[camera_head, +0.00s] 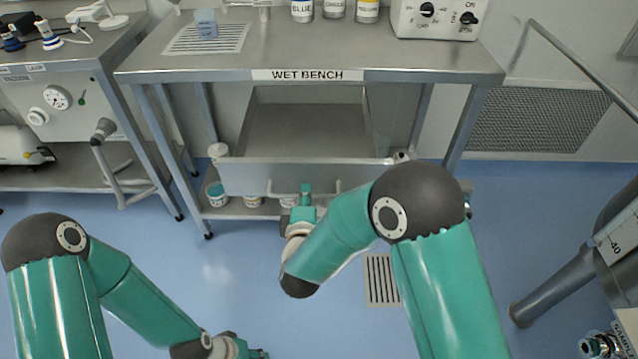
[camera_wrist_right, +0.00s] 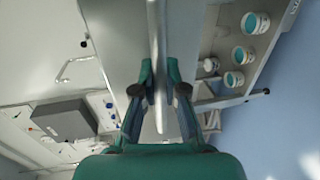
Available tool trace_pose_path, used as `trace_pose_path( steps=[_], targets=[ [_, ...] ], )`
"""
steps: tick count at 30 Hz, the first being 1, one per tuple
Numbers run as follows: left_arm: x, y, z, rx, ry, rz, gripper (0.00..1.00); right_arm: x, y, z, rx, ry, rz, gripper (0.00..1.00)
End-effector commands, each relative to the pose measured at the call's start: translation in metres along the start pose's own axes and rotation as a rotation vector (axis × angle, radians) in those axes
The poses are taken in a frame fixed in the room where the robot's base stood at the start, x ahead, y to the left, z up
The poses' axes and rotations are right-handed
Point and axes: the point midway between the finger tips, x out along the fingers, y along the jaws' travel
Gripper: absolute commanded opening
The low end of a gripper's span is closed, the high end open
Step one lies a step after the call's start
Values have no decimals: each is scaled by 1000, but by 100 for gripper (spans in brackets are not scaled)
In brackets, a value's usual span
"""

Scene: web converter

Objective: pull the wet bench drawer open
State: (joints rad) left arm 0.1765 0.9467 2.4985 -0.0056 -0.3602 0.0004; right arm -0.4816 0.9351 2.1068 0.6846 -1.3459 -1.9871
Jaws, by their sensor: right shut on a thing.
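The wet bench drawer (camera_head: 305,128) stands open below the bench top labelled WET BENCH in the head view, with its empty-looking inside visible. Its grey front panel (camera_head: 350,176) faces me, with a bar handle (camera_head: 335,187) along it. My right gripper (camera_head: 305,190) is at the middle of this handle. In the right wrist view its two fingers (camera_wrist_right: 160,75) are on either side of the pale handle bar (camera_wrist_right: 160,115), shut on it. My left gripper (camera_head: 258,354) shows only partly at the bottom edge, away from the bench; its fingers are not clear.
The wet bench top (camera_head: 220,62) holds a beaker (camera_head: 206,24), several bottles and a control box (camera_head: 435,18). White tubs (camera_head: 217,193) stand on the lower shelf. Another bench is at left. A dark metal leg (camera_head: 555,285) stands at right. Blue floor before the drawer is open.

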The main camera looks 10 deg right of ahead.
Motion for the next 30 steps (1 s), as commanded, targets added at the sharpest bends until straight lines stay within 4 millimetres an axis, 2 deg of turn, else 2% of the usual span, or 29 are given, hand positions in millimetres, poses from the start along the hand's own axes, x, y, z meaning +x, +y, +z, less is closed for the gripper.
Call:
trace_pose_path(
  steps=[1,12,13,17,26,30],
  targets=[
    [0,0,0,0,0,0,40,-3,-4,-4,-5,10,-9,0],
    [0,0,0,0,-1,0,40,-4,-6,-6,-6,14,-11,0],
    [0,0,0,0,-1,0,40,-4,-6,-6,-6,14,-11,16],
    [0,0,0,0,-1,0,40,-4,-5,-6,-5,13,-9,37],
    [0,0,0,0,0,0,40,-4,-2,-6,-3,12,-4,37],
    [0,0,0,0,0,0,40,-13,-2,-6,-3,13,-3,37]
  ],
)
